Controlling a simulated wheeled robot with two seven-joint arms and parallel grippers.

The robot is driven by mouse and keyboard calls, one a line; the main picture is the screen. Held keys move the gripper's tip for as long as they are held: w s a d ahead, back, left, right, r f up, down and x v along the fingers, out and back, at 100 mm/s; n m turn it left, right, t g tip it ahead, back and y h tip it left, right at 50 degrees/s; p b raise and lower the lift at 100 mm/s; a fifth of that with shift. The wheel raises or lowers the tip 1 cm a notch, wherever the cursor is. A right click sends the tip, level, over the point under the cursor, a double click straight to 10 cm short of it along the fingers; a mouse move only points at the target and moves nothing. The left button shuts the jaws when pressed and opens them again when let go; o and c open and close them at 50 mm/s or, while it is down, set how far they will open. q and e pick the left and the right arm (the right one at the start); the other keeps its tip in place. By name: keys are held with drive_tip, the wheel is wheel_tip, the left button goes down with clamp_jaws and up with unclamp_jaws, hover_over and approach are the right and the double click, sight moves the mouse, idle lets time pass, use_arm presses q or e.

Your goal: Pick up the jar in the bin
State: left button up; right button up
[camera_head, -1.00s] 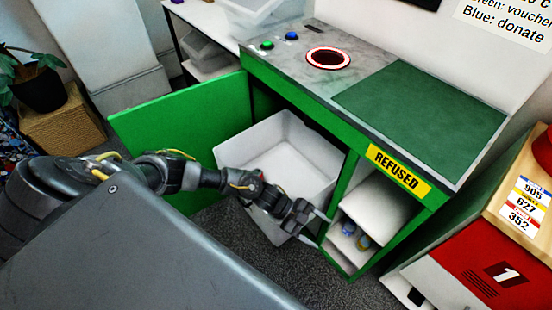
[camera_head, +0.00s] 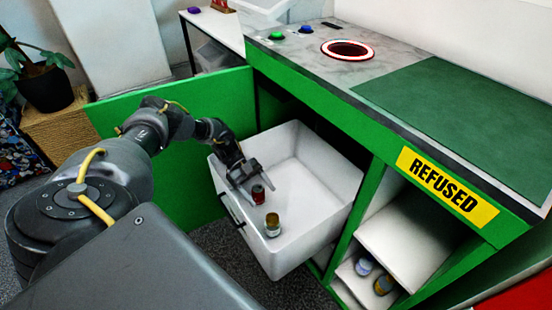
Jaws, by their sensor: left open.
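The white bin (camera_head: 318,182) is pulled out of the green cabinet, open at the top. Two small jars are in it, near its front left wall. One jar (camera_head: 258,194) is red and dark; the other jar (camera_head: 272,225), nearer to me, is yellow-brown. My left gripper (camera_head: 256,185) is open and points down into the bin. Its fingers are close around or just above the red jar; I cannot tell if they touch it. The yellow-brown jar stands apart from the fingers. My right gripper is not in view.
An open green door (camera_head: 175,185) stands left of the bin. The counter (camera_head: 320,65) with a red-ringed hole and buttons is above and behind. The bin's right side is empty.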

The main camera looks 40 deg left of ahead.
use_arm(q)
drive_tip(key=shift+a, duration=0.65)
drive_tip(key=b, duration=0.4)
approach(272, 218)
drive_tip(key=d+f, duration=0.2)
drive_tip(key=shift+s+d+f, duration=0.15)
drive_tip(key=shift+d+f, duration=0.1)
drive_tip(key=shift+f, duration=0.05)
drive_tip(key=shift+p+x, duration=1.05)
drive_tip(key=shift+x, duration=2.6)
drive_tip(key=shift+r, duration=0.1)
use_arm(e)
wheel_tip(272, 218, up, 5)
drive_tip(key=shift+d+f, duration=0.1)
use_arm(q)
drive_tip(key=shift+c, duration=0.2)
drive_tip(key=c, duration=1.1)
